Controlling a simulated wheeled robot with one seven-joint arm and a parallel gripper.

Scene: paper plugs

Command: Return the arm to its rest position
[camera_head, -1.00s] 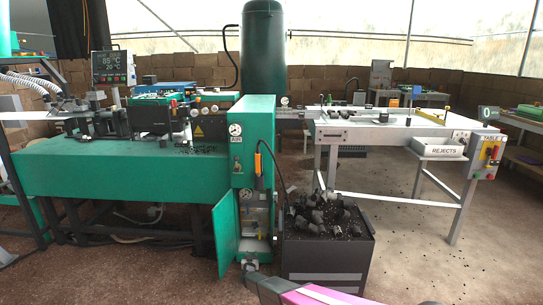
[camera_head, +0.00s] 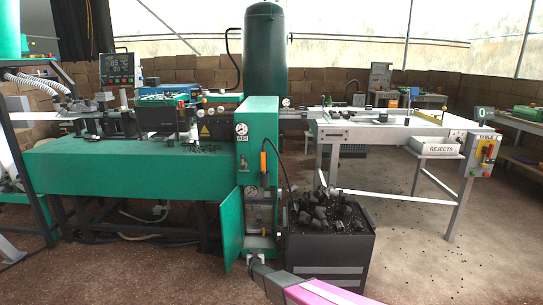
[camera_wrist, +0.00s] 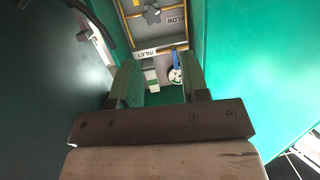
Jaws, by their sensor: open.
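My gripper (camera_wrist: 160,75) is open in the wrist view, with its two fingers apart and nothing between them. It faces the inside of a green cabinet, where an INLET label (camera_wrist: 145,53), a FLOW label and a star-shaped knob (camera_wrist: 152,15) show. A small blue and white part (camera_wrist: 176,72) lies beyond the fingers. In the head view my pink arm (camera_head: 315,293) reaches in from the bottom edge. Its dark end is low in front of the open green cabinet (camera_head: 258,180); the fingertips are too small to make out there.
The cabinet's open door (camera_head: 231,228) stands left of my arm's end. A dark bin (camera_head: 328,262) of black scraps stands close on the right. A white table (camera_head: 375,133) with a REJECTS tray (camera_head: 436,148) is farther right.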

